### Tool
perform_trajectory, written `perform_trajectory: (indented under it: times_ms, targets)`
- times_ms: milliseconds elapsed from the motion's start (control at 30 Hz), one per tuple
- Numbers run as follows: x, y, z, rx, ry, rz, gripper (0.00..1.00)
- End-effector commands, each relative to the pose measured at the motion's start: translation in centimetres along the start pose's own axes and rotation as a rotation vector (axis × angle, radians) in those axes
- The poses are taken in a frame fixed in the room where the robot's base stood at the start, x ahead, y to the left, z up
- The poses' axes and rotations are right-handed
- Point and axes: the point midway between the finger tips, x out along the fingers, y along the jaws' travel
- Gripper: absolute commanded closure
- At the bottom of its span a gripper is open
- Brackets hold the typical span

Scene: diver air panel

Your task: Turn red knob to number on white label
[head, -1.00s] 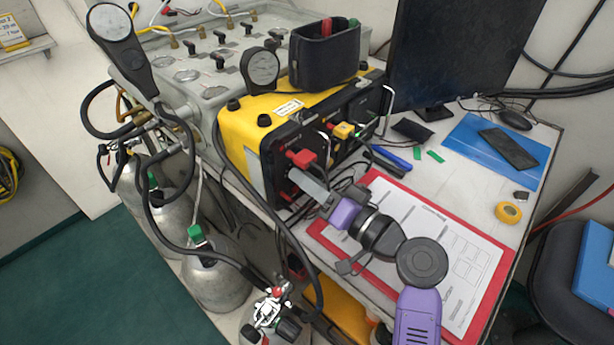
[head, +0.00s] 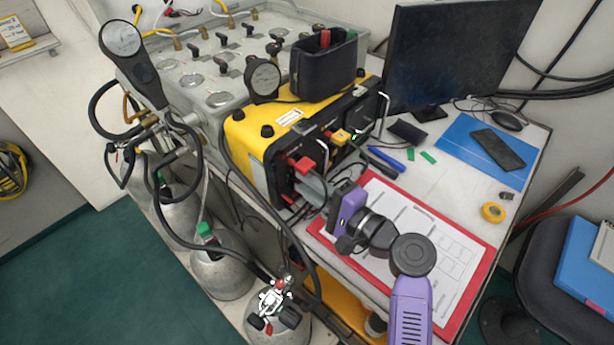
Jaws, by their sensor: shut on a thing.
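The red knob (head: 302,164) is on the black front panel of the yellow air panel box (head: 245,135). My gripper (head: 308,184) reaches to this panel from the right, its grey fingers shut at the red knob. The fingers hide part of the knob and the panel, so the knob's pointer and the numbers around it cannot be read. A white label (head: 290,118) lies on the yellow top of the box; its writing is too small to read.
A yellow knob (head: 341,136) sits on the same panel, right of the red one. A red clipboard (head: 462,292) with papers lies under my wrist. Hoses and gas cylinders (head: 222,265) stand at the left. A monitor (head: 455,50) stands behind.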

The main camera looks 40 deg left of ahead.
Motion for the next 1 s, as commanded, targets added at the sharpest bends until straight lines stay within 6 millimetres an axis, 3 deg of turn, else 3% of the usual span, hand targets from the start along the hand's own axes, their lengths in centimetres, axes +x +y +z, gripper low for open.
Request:
perform_trajectory:
  times_ms: [500,1000]
  targets:
    - [-0.1,-0.2,-0.15,0.467,-0.013,0.013,1.0]
    - [-0.1,0.02,-0.22,0.691,-0.022,0.018,1.0]
